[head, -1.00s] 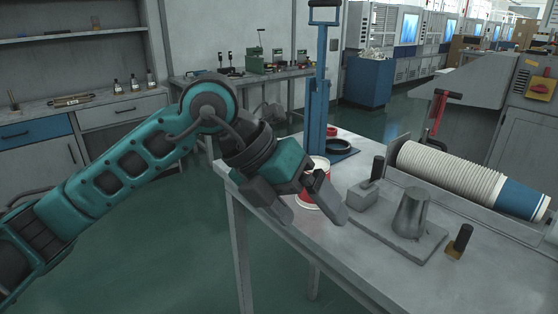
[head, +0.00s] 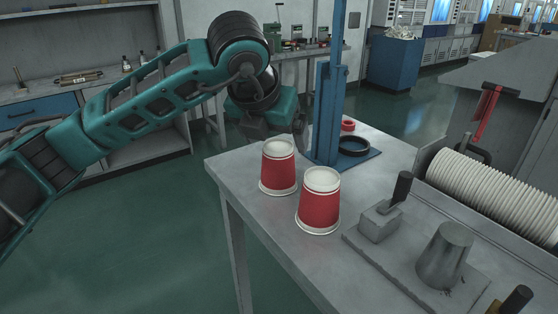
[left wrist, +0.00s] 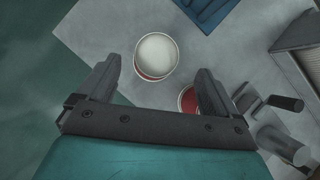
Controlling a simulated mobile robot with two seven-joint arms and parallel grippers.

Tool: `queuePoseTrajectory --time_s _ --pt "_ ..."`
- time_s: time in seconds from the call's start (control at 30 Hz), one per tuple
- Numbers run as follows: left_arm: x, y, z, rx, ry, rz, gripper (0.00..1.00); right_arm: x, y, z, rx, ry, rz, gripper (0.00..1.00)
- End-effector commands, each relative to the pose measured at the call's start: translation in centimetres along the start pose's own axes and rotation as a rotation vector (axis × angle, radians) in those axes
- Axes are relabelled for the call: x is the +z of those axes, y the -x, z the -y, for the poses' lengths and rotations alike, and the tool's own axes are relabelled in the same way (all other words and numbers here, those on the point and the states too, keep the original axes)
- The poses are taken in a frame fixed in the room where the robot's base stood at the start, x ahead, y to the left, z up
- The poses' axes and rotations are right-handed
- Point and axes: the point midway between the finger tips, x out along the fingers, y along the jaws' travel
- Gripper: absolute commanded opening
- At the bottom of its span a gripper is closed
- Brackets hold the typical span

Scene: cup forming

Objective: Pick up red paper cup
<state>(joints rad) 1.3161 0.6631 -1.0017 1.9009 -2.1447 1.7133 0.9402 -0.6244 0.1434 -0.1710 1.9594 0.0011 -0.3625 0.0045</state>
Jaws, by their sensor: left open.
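Two red paper cups with white bands stand upside down on the grey table (head: 390,150), side by side and apart. The left cup (head: 278,168) is farther back; the right cup (head: 320,203) is nearer. My left gripper (head: 280,130) is open and empty, above and behind the left cup in the head view. In the left wrist view one cup (left wrist: 156,56) lies ahead between the two fingers, and the other cup (left wrist: 187,102) is partly hidden by the right finger. I see no contact with either cup. My right gripper is not in view.
A blue press column (head: 328,110) stands behind the cups, with a black ring (head: 354,146) on its base. To the right are a metal cone form (head: 445,255) on a plate, a black-handled block (head: 382,220) and a stack of white cups (head: 500,190).

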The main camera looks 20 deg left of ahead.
Motion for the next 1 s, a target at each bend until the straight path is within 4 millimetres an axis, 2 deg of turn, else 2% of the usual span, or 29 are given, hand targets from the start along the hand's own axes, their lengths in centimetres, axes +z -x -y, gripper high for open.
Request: queuePoseTrajectory --time_s 0.27,0.57,0.87,1.0 --pt "0.1 -2.4 -0.1 -0.001 0.001 -0.003 0.93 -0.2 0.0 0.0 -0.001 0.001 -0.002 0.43" --pt "0.4 -6.5 -0.4 -0.002 -0.001 -0.002 0.93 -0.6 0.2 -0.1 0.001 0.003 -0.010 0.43" --pt "0.4 -6.8 -0.4 -0.003 -0.002 0.001 0.92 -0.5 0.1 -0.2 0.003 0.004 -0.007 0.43" --pt "0.4 -6.8 -0.4 -0.003 -0.001 0.001 0.79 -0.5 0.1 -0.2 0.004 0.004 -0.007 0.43"
